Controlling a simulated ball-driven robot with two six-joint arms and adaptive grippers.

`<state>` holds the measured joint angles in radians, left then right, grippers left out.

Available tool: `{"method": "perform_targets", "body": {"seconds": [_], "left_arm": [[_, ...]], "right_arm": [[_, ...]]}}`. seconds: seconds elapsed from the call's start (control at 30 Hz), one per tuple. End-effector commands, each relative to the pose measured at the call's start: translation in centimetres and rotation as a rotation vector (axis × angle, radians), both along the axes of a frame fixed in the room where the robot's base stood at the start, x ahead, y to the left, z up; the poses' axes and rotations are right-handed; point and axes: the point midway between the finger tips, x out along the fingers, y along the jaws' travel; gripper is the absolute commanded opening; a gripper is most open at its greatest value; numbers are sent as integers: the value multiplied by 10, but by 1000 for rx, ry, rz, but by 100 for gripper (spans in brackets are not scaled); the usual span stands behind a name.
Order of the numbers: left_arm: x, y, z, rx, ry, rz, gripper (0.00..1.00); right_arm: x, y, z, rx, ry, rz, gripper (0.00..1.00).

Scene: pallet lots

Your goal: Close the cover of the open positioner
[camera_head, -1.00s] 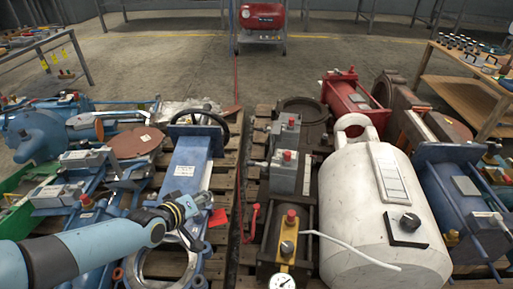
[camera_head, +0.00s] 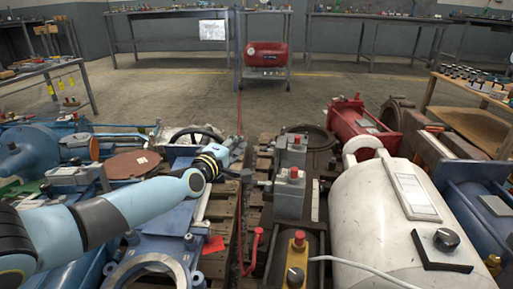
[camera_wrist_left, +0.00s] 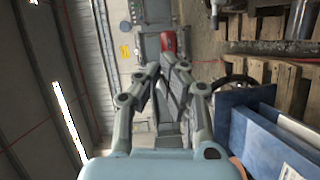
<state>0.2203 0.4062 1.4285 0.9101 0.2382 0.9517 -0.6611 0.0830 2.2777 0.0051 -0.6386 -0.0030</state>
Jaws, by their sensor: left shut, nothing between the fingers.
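My left gripper (camera_head: 236,150) reaches forward over the far end of the left pallet, near the dark handwheel (camera_head: 193,134). In the left wrist view its fingers (camera_wrist_left: 168,68) are drawn together with nothing between them. Two grey boxes with red knobs stand on the right pallet: a rear grey box (camera_head: 290,151) and a front grey box (camera_head: 288,192). Another grey box (camera_head: 76,180) sits among the blue actuators at left. I cannot tell which box is the open positioner, and no raised cover shows clearly. My right gripper is not in view.
A large white cylinder (camera_head: 385,225) fills the right pallet's front, with a white cable beside it. A red actuator (camera_head: 357,125) lies behind. A red compressor (camera_head: 266,56) stands on a far cart. A narrow gap separates the pallets; the floor beyond is clear.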

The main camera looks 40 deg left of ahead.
Motion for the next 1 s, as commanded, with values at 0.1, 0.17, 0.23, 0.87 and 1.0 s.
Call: {"method": "perform_targets", "body": {"seconds": [0.1, 0.17, 0.23, 0.87, 1.0], "left_arm": [[20, 3, -5, 2, 2, 0, 0], [28, 5, -5, 2, 2, 1, 0], [35, -1, -5, -5, 2, 1, 0], [47, -31, -7, 2, 1, 0, 0], [47, -31, -7, 5, 3, 0, 0]], "right_arm": [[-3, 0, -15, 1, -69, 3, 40], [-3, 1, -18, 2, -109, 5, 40], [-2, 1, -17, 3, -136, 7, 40], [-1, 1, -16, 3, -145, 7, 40], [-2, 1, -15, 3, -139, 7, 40]]}}
